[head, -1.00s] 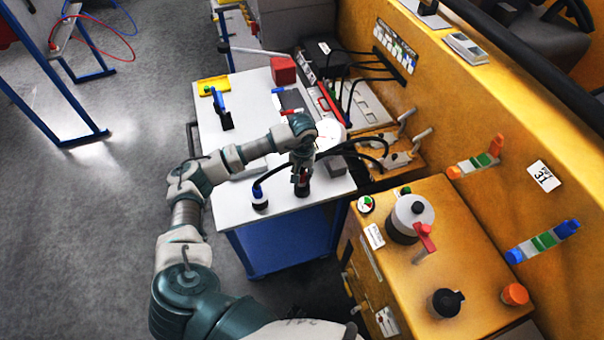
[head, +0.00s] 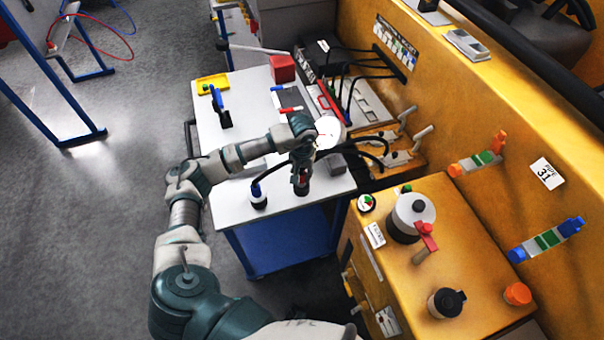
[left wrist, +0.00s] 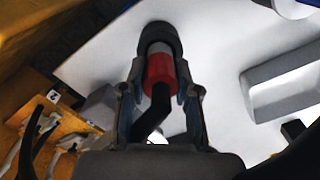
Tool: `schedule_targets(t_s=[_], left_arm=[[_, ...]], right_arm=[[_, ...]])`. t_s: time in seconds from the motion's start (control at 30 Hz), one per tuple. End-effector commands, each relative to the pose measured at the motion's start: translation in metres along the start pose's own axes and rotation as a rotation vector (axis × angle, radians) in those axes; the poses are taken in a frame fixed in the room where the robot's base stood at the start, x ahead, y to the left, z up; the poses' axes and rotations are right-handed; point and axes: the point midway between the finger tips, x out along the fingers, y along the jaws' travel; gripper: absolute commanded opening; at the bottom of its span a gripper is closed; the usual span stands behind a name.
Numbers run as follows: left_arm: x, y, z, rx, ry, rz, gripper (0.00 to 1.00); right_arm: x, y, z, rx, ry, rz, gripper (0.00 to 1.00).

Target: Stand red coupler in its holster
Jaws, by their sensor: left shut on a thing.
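My left gripper (head: 301,180) is over the near part of the white cart top (head: 225,205), pointing down. In the left wrist view its two fingers (left wrist: 160,95) are closed on either side of the red coupler (left wrist: 159,68). A black hose bends away from the coupler's near end. The coupler's grey far end meets a round black holster (left wrist: 158,36), which hides its tip. I cannot tell how deep it sits. In the head view the holster (head: 301,190) shows dark beneath the gripper, which mostly hides the coupler. My right gripper is not in view.
A blue-marked coupler (head: 257,190) with a black hose stands in a similar dark holder to the left. A grey block (head: 336,164) is close on the right. The yellow machine body (head: 470,215) borders the cart's right side. A yellow tray (head: 213,84) lies at the back left.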

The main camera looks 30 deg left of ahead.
Motion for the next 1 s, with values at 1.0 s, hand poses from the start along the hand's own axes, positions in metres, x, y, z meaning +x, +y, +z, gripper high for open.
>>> schedule_targets(t_s=[1.0], left_arm=[[0.024, 0.001, 0.0, 0.0, 0.001, 0.001, 0.38]], right_arm=[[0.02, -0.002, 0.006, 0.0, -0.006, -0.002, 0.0]])
